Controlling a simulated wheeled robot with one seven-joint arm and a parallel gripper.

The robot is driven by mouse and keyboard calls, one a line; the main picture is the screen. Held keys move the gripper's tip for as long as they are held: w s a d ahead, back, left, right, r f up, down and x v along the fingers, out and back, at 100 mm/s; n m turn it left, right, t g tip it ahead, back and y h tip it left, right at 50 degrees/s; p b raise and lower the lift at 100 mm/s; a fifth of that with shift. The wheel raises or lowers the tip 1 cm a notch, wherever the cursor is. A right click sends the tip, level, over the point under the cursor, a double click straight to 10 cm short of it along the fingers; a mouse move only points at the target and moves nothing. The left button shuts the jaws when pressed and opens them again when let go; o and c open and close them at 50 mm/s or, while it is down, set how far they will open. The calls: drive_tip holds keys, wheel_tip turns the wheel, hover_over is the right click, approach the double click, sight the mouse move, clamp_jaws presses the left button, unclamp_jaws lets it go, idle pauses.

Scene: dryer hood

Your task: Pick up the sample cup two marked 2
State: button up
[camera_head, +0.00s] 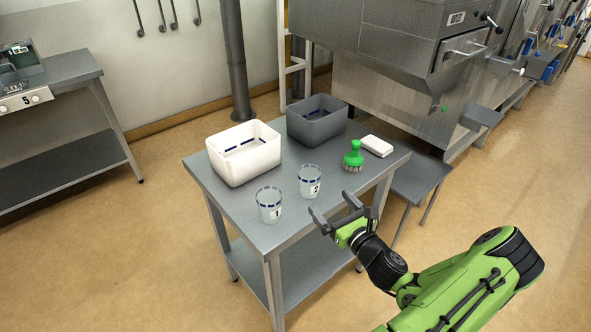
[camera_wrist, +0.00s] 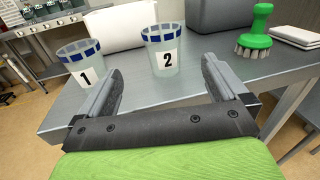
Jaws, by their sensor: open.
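The sample cup marked 2 (camera_head: 310,181) is a clear cup with a blue-banded rim and a white label. It stands upright on the steel table, right of the cup marked 1 (camera_head: 269,205). My gripper (camera_head: 335,217) is open and empty, at the table's front right edge, apart from cup 2. In the wrist view, cup 2 (camera_wrist: 162,52) stands beyond and between the open fingers (camera_wrist: 160,85), its label facing me. Cup 1 (camera_wrist: 83,63) stands left of it, partly behind the left finger.
On the steel table (camera_head: 235,207), a white bin (camera_head: 244,165) and a grey bin (camera_head: 317,130) stand behind the cups. A green brush (camera_head: 353,157) and a white folded cloth or block (camera_head: 377,146) lie to the right. The table's front edge is close to my gripper.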

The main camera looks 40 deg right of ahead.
sight(306, 173)
drive_tip(key=w+d, duration=0.1)
drive_tip(key=w, duration=0.3)
drive_tip(key=w+d, duration=0.1)
drive_tip(key=w, duration=0.4)
drive_tip(key=w+d+b, duration=0.1)
drive_tip(key=w, duration=0.4)
drive_tip(key=shift+w, duration=0.2)
drive_tip(key=shift+s, duration=0.1)
drive_tip(key=c, duration=1.1)
drive_tip(key=shift+o, duration=0.2)
wheel_tip(306, 173, up, 10)
drive_tip(key=p, duration=0.4)
